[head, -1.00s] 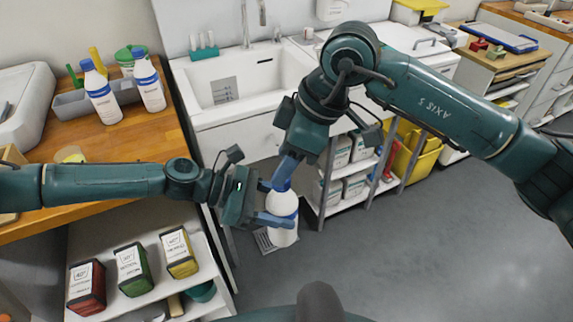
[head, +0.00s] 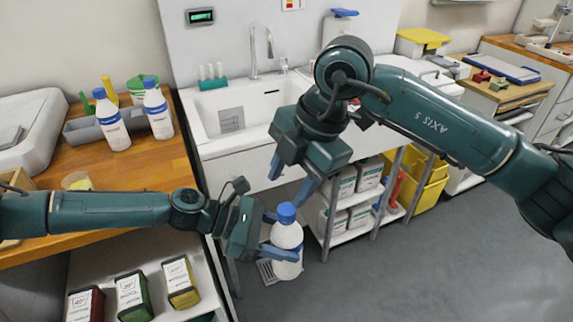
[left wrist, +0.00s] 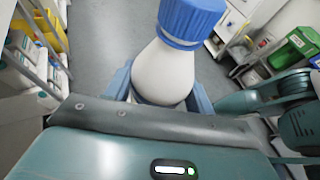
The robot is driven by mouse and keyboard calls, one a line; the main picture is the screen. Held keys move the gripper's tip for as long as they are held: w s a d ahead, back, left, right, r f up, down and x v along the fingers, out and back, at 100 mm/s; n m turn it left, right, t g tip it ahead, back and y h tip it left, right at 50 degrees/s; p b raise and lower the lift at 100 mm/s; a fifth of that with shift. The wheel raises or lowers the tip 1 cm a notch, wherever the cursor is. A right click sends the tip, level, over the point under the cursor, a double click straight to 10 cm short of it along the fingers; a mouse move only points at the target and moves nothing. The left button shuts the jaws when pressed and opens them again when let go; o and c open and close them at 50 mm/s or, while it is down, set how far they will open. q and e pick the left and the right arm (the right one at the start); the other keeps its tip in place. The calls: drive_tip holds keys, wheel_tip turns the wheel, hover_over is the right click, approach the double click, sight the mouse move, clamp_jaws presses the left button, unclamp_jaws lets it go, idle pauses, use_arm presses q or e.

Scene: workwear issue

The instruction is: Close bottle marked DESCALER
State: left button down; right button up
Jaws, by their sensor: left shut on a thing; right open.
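A white bottle with a blue cap (head: 287,238) is held upright in my left gripper (head: 283,236), over the floor in front of the sink unit. The bottle (left wrist: 163,70) fills the middle of the left wrist view, with a finger on each side. The ribbed blue cap (left wrist: 191,20) sits on its neck; I cannot tell how tight it is. No DESCALER marking is readable on the visible side. My right gripper (head: 291,180) is open and empty, above the cap and apart from it.
Two similar blue-capped bottles (head: 112,120) stand by a grey tray on the wooden counter (head: 130,165). Several labelled boxes (head: 131,293) stand on a shelf below. The sink (head: 245,115) is behind my grippers. The grey floor (head: 390,270) at right is clear.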

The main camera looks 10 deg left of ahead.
drive_tip(key=n, duration=0.4)
drive_tip(key=shift+a+r+n, duration=0.1)
drive_tip(key=shift+n, duration=0.2)
drive_tip(key=n, duration=0.6)
drive_tip(key=shift+a+r+n+h, duration=0.1)
drive_tip(key=shift+r+n+h, duration=0.05)
drive_tip(key=shift+n+h, duration=0.2)
drive_tip(key=n, duration=0.4)
drive_tip(key=shift+r+h, duration=0.15)
drive_tip(key=shift+h, duration=0.2)
drive_tip(key=n, duration=0.4)
drive_tip(key=shift+r+n, duration=0.1)
drive_tip(key=shift+n, duration=0.25)
drive_tip(key=n, duration=0.6)
drive_tip(key=shift+a+r+h, duration=0.1)
drive_tip(key=shift+r+h, duration=0.15)
drive_tip(key=shift+h, duration=0.15)
drive_tip(key=n, duration=0.4)
drive_tip(key=shift+r+n, duration=0.15)
drive_tip(key=shift+n, duration=0.15)
drive_tip(key=n+h, duration=0.1)
drive_tip(key=n, duration=0.5)
drive_tip(key=shift+r, duration=0.2)
drive_tip(key=n, duration=0.5)
drive_tip(key=shift+r, duration=0.2)
